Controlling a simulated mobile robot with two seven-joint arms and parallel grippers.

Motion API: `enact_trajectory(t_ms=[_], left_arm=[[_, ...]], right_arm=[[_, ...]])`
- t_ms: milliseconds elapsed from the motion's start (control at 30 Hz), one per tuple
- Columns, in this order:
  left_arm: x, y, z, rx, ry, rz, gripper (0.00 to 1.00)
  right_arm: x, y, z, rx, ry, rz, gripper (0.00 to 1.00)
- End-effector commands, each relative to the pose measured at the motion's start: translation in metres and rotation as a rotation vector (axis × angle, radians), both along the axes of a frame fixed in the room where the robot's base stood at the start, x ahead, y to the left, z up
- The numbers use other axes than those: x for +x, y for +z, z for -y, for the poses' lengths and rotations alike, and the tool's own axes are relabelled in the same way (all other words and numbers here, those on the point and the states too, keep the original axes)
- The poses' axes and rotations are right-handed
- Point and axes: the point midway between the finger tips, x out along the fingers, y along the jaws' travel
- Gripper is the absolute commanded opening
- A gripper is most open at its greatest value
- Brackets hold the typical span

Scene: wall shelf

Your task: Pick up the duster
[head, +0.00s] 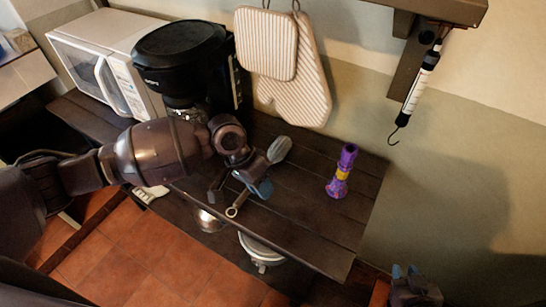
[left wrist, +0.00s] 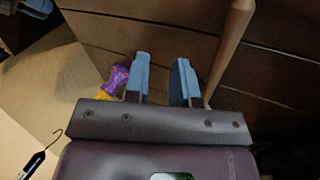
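A long thing with a pale grey oval head (head: 279,149) and a wooden handle ending in a ring (head: 233,211) lies on the dark shelf; it looks like the duster, though I cannot be sure. My left gripper (head: 240,190) is over its middle and hides part of it. In the left wrist view, my left gripper (left wrist: 161,72) is open with nothing between its blue fingertips. The wooden handle (left wrist: 233,45) passes just right of the right finger. My right gripper (head: 405,271) is at the lower right, away from the shelf, fingertips apart and empty.
A purple and yellow object (head: 342,172) stands on the shelf (head: 310,225) to the right. A black coffee maker (head: 180,55) and white microwave (head: 105,60) are behind. Striped mitts (head: 297,90) and a hooked tool (head: 420,85) hang on the wall.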

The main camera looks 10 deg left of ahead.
Motion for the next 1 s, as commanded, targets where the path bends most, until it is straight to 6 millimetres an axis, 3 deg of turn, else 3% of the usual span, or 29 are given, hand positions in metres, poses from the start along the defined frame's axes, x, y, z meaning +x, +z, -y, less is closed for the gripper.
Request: enact_trajectory(t_ms=[33, 200, 400, 633, 1000], left_arm=[[0.015, 0.006, -0.009, 0.024, 0.021, -0.009, 0.24], [0.053, 0.026, -0.037, 0.076, 0.117, -0.064, 0.24], [0.081, 0.045, -0.057, 0.100, 0.204, -0.093, 0.24], [0.085, 0.040, -0.058, 0.102, 0.224, -0.102, 0.24], [0.078, -0.002, -0.042, 0.103, 0.223, -0.100, 0.24]], right_arm=[[0.001, 0.001, 0.000, -0.001, 0.001, 0.003, 0.28], [0.004, 0.002, 0.000, -0.003, 0.004, 0.008, 0.28], [0.003, 0.002, 0.000, -0.003, 0.003, 0.006, 0.28], [-0.001, -0.001, 0.001, -0.002, 0.000, -0.003, 0.28], [-0.006, -0.003, 0.002, -0.002, -0.002, -0.011, 0.28]])
